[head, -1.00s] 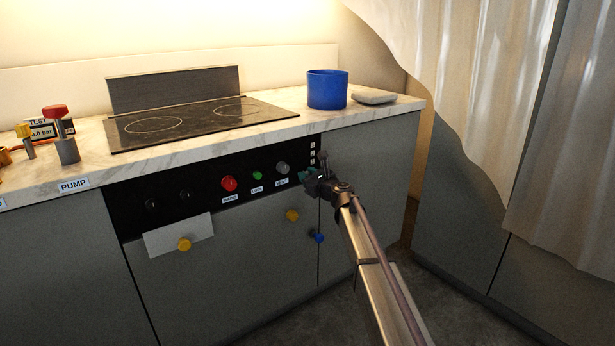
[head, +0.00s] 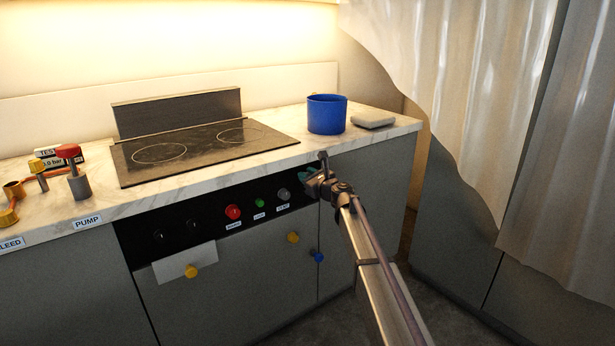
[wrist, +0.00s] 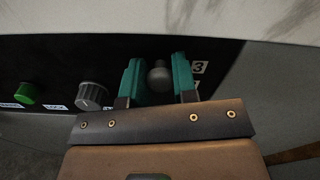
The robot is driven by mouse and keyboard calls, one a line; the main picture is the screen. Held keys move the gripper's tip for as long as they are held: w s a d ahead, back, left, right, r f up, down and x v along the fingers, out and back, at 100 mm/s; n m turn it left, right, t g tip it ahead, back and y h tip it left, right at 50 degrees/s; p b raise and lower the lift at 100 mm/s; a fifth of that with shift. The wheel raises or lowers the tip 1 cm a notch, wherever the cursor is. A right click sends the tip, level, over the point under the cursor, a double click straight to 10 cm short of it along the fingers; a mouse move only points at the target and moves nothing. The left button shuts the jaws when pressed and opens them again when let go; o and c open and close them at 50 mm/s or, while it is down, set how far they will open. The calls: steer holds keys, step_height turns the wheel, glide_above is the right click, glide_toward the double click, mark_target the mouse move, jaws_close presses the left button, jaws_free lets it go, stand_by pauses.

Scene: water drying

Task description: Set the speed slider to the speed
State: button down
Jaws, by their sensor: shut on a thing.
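The speed slider's dark round knob (wrist: 158,77) sits on the black control panel (head: 180,237), at its right end. In the wrist view, my gripper (wrist: 157,80) has its teal fingers on either side of the knob and is shut on it. A white label with a 3 (wrist: 199,68) is just right of the right finger, near knob level. Another label below it is mostly hidden by the finger. In the head view, my gripper (head: 311,181) covers the slider and its number labels. The slider's track is hidden.
Left of the slider are a grey dial (head: 284,194), a green button (head: 259,203) and a red knob (head: 233,211). The marble worktop (head: 205,178) overhangs above, with a blue pot (head: 327,114) on it.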

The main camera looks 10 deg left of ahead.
steer(key=c, duration=0.9)
jaws_free()
steer(key=shift+d, duration=0.1)
steer(key=v, duration=1)
steer(key=shift+s+d, duration=0.2)
steer(key=shift+s, duration=0.1)
